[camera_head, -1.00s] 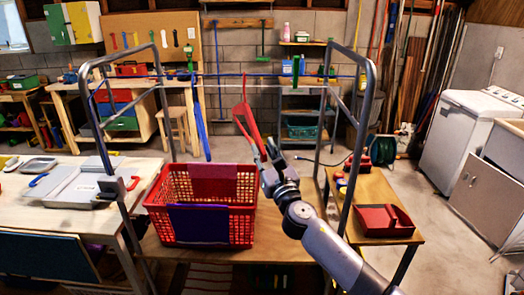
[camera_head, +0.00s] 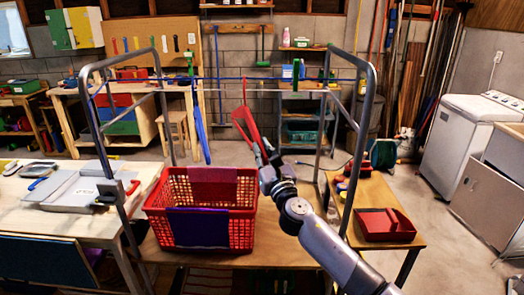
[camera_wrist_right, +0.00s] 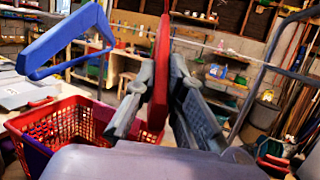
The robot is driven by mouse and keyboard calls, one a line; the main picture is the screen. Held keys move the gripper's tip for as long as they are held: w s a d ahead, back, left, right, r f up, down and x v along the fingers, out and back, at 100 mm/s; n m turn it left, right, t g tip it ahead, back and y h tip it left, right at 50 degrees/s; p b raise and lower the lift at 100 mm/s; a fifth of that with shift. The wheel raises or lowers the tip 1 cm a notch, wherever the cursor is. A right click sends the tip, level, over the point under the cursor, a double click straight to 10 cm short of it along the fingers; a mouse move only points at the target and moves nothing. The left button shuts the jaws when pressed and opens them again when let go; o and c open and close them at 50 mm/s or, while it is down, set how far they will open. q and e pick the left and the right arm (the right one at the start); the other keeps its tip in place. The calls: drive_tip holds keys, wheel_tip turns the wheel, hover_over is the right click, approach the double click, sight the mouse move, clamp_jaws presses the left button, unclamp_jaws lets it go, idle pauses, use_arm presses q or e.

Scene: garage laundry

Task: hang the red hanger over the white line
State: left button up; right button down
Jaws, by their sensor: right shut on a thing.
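The red hanger (camera_head: 243,122) is upright, with its hook end up near the lines of the metal rack. My right gripper (camera_head: 264,158) is shut on its lower part, above the right rear of the red basket. In the right wrist view the red hanger (camera_wrist_right: 161,70) stands between the two fingers (camera_wrist_right: 160,95). The white line (camera_wrist_right: 225,50) crosses that view, passing near the hanger's upper part. I cannot tell whether the hook is over the line. In the head view the white line (camera_head: 290,91) is thin and faint. My left gripper is not in view.
A blue hanger (camera_head: 199,125) hangs left of the red one. The red basket (camera_head: 240,232) with cloths stands on the table below. The rack's metal posts (camera_head: 362,140) rise on both sides. A red tray (camera_head: 384,224) lies on a small table at right.

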idle(0.3)
wheel_tip(320, 180, up, 5)
drive_tip(key=p, duration=0.4)
drive_tip(key=shift+f+p, duration=0.15)
drive_tip(key=shift+p, duration=0.2)
drive_tip(key=shift+s, duration=0.1)
